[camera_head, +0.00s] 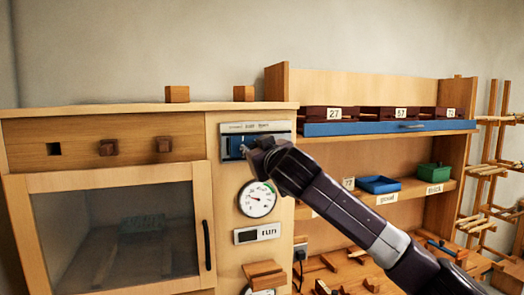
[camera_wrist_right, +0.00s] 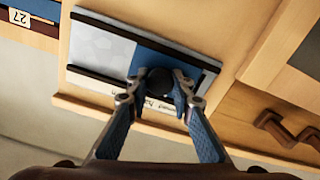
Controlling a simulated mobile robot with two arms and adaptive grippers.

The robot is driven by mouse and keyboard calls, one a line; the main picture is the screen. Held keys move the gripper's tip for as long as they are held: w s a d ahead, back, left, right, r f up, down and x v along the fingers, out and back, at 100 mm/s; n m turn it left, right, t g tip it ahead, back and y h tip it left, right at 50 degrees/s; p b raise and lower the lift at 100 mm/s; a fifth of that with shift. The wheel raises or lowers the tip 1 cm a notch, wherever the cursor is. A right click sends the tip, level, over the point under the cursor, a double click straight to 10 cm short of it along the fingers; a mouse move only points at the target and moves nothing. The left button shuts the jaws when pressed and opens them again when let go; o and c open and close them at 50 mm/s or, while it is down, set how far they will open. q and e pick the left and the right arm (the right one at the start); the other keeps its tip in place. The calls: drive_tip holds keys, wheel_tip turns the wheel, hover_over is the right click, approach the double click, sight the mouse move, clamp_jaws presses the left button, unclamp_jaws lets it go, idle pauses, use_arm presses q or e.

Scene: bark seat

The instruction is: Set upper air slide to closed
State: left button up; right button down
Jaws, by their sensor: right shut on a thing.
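The upper air slide is a blue plate (camera_head: 232,149) in a framed slot at the top of the wooden control panel, above the round dial. In the right wrist view, which is turned upside down, the blue plate (camera_wrist_right: 188,66) covers one end of the slot and a bare silver plate (camera_wrist_right: 100,47) fills the other. A dark round knob (camera_wrist_right: 159,80) sits at the blue plate's edge. My right gripper (camera_head: 252,146) is at the slot. Its two fingers (camera_wrist_right: 157,88) are shut around the knob. In the head view the gripper hides the knob and the slot's right part. My left gripper is not in view.
Below the slide are a round dial (camera_head: 257,199) and a small display (camera_head: 257,234). A glass-fronted cabinet door (camera_head: 120,240) stands to the left. Shelves with a blue drawer (camera_head: 385,128), a blue tray (camera_head: 378,185) and a green box (camera_head: 433,172) are to the right, behind my right arm.

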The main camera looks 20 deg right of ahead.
drive_tip(key=shift+a, duration=1.1)
drive_tip(key=c, duration=2)
unclamp_jaws()
drive_tip(key=o, duration=0.3)
drive_tip(key=shift+a, duration=0.2)
drive_tip(key=shift+s+d, duration=0.1)
drive_tip(key=s, duration=1.2)
drive_tip(key=shift+d, duration=0.1)
